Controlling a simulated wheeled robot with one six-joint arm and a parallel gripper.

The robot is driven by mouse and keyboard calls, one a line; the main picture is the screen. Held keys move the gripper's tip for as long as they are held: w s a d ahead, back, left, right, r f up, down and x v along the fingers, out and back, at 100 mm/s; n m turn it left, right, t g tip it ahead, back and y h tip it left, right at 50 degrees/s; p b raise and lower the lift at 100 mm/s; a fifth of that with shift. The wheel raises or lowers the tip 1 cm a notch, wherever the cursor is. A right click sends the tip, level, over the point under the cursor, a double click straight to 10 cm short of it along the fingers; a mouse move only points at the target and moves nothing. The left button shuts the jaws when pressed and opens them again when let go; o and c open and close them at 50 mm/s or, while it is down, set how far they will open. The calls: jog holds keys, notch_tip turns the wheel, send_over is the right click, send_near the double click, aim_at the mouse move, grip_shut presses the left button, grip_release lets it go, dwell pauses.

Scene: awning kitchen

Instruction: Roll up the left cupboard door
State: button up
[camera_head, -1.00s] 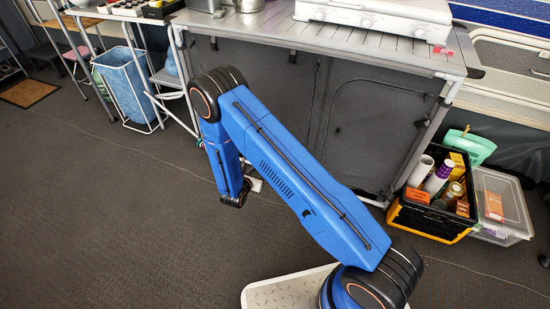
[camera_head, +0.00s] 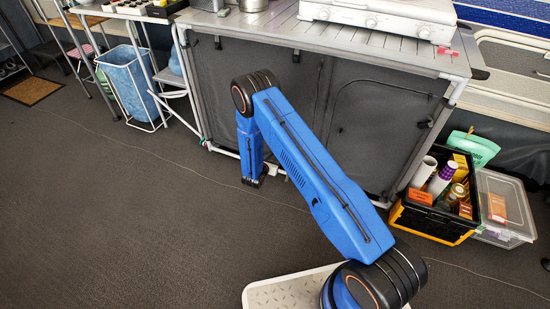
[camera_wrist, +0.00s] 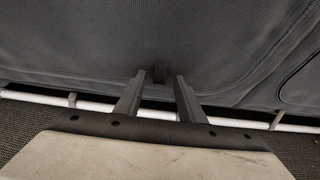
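The left cupboard door (camera_head: 222,85) is a dark grey fabric panel hanging down flat on the front of the cupboard, partly covered by my blue arm. In the wrist view the grey fabric (camera_wrist: 90,35) fills the upper part. My gripper (camera_wrist: 159,82) is open, its two dark fingers pointing at the lower part of the fabric. Nothing is visibly held, and I cannot tell whether the fingers touch the cloth. In the head view the fingers are hidden behind my arm.
A white lower frame bar (camera_wrist: 95,104) runs below the fabric. The right door (camera_head: 375,125) is also down. A stove (camera_head: 385,18) stands on the slatted countertop. A black and yellow crate (camera_head: 432,222) and a clear box (camera_head: 507,200) stand right. Floor left of my arm is free.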

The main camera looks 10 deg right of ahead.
jog(key=shift+w+d+f, duration=0.15)
jog(key=shift+w+d, duration=0.1)
jog(key=shift+w, duration=0.1)
grip_shut()
notch_tip(320, 180, up, 57)
jog(key=shift+r, duration=0.2)
dwell(0.3)
jog(key=shift+c, duration=1.5)
grip_release()
jog(key=shift+r, duration=0.1)
jog(key=o, duration=0.3)
